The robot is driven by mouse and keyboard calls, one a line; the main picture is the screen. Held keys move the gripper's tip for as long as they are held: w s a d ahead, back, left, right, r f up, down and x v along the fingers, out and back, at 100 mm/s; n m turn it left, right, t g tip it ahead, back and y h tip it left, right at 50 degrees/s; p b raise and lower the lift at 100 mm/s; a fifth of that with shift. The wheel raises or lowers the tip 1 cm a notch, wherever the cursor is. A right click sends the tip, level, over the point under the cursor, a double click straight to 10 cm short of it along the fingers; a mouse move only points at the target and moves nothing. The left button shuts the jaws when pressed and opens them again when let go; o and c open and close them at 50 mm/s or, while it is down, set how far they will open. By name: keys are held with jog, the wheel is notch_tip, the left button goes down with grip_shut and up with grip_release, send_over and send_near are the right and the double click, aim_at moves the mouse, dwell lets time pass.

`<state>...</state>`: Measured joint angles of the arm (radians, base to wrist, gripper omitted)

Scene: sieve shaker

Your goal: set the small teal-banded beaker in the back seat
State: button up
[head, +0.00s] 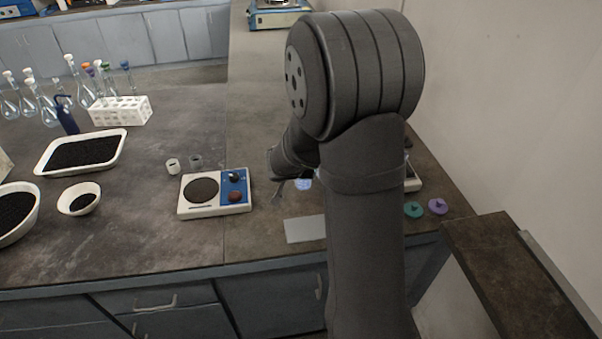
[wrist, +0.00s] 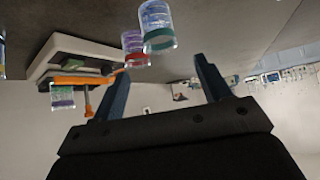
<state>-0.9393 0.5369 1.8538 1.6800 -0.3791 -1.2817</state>
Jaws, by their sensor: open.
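My gripper (wrist: 162,65) is open in the wrist view, with nothing between its fingers. Just beyond the fingertips is a clear beaker (wrist: 157,27) with a teal band and bluish contents or markings. Beside it is a second clear beaker (wrist: 135,47) with purple and reddish bands. A third small clear beaker (wrist: 62,96), with purple and green on it, is by an orange arm of a pale device (wrist: 75,58). In the head view my arm hides most of this area; a bluish clear piece (head: 303,184) shows beside it. I cannot make out the back seat.
A white and blue instrument with a round dark plate (head: 202,190) stands left of my arm. Two small cups (head: 172,165) are behind it. A pale flat plate (head: 305,228) lies near the front edge. Teal (head: 413,209) and purple (head: 438,206) pieces lie at right, near the wall.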

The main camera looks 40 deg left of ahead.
dwell(0.3)
jog(key=v, duration=0.7)
jog(key=x, duration=1.7)
jog(key=shift+w+f, duration=0.15)
jog(key=shift+f, duration=0.05)
jog(key=shift+c, duration=0.2)
jog(key=c, duration=1.1)
jog(key=shift+c, duration=0.2)
jog(key=shift+r, duration=0.1)
